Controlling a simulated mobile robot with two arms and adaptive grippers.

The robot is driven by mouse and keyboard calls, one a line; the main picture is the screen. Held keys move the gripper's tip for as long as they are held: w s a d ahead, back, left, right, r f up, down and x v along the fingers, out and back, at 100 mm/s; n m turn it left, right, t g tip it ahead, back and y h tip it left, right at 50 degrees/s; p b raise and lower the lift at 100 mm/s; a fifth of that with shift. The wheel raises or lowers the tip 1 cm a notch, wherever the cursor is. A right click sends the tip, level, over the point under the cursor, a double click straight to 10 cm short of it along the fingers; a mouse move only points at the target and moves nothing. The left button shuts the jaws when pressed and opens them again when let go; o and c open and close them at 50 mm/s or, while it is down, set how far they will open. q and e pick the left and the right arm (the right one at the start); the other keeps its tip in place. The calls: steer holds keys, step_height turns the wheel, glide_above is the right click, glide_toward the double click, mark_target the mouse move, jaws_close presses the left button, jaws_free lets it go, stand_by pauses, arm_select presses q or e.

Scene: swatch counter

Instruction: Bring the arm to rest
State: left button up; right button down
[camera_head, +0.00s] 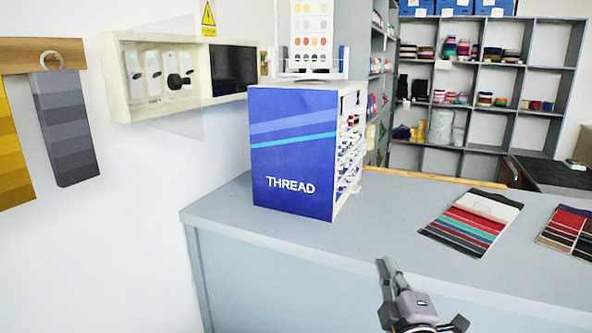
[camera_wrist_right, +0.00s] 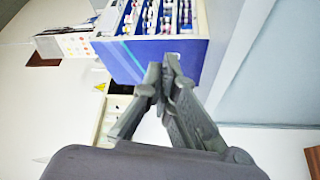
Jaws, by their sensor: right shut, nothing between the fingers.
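My right gripper (camera_head: 386,268) shows low in the head view, in front of the counter's front edge, with its fingers pointing up and a little left. It is shut and empty, its fingertips (camera_wrist_right: 164,74) meeting in the right wrist view. The blue thread cabinet (camera_head: 292,150) stands on the grey counter (camera_head: 390,222), beyond and to the left of the gripper. The cabinet (camera_wrist_right: 150,56) also shows behind the fingertips in the right wrist view, apparently apart from them. My left gripper is not in view.
Striped swatch cards (camera_head: 472,222) lie on the counter at the right, with another card (camera_head: 566,228) near the edge. A wall box (camera_head: 112,78) and hanging swatches (camera_head: 64,128) are on the left wall. Shelves (camera_head: 470,95) stand behind. The counter's middle is clear.

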steer(key=s+d+f+m+g+h, duration=0.15)
steer(key=s+f+m+g, duration=0.35)
steer(key=s+f, duration=0.55)
steer(key=s+d+f+m+g+y, duration=0.15)
steer(key=s+f+m+g, duration=0.55)
steer(key=f, duration=0.7)
steer(key=s+f+g, duration=0.4)
steer(key=s+f, duration=0.1)
steer(key=s, duration=0.9)
step_height(320, 180, down, 26)
steer(key=s+g, duration=0.1)
steer(key=s, duration=0.1)
steer(key=s+d+f+g, duration=0.1)
steer(key=s+d+f, duration=0.1)
steer(key=s+f, duration=1.4)
steer(key=shift+s+d+f+m, duration=0.2)
steer(key=shift+s+d+m, duration=0.05)
steer(key=shift+m, duration=0.05)
